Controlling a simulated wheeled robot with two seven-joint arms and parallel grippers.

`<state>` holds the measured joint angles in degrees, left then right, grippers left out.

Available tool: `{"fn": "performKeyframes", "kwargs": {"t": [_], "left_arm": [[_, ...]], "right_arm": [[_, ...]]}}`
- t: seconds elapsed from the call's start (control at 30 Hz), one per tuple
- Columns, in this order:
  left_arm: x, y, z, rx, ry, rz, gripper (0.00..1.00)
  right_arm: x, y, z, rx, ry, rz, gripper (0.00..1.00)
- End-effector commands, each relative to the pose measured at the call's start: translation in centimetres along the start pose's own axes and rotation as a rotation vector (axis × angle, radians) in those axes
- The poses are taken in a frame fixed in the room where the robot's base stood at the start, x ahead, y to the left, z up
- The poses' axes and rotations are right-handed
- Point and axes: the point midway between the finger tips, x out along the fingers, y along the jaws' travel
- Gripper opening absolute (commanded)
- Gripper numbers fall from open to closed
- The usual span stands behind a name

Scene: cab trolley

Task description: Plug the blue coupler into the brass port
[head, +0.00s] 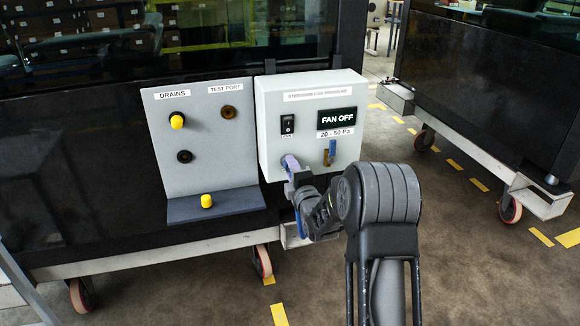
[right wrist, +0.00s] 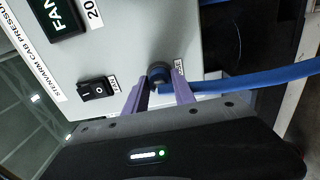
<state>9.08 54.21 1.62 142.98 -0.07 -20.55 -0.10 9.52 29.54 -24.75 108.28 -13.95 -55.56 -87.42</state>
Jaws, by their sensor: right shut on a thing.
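My right gripper (head: 288,163) has its purple fingers at the lower left face of the white box (head: 270,100). In the right wrist view its fingers (right wrist: 160,92) are closed around the blue coupler (right wrist: 166,86), whose blue hose runs off to the right. A dark round fitting (right wrist: 158,71) sits at the coupler's end, close to the box face; I cannot tell whether they are joined. The coupler is mostly hidden in the head view. The brass port (head: 229,112) is under the TEST PORT label on the grey panel, open and empty. My left gripper is not in view.
The grey panel (head: 215,150) also carries a yellow cap (head: 177,121) and a dark port (head: 185,156). Another yellow cap (head: 207,201) stands on its ledge. The box has a rocker switch (head: 288,124), a FAN OFF display (head: 337,116) and a blue-handled brass valve (head: 329,154).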

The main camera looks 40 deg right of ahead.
Motion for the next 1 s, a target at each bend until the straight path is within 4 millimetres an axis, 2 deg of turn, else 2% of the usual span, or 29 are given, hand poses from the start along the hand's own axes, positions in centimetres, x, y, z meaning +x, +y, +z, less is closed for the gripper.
{"fn": "performKeyframes", "kwargs": {"t": [0.6,1.0], "left_arm": [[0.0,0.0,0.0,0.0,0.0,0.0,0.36],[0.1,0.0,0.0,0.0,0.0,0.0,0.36]], "right_arm": [[-0.1,0.0,0.0,0.0,0.0,0.001,0.0],[-1.5,0.0,0.0,0.0,0.001,0.0,0.0]]}}
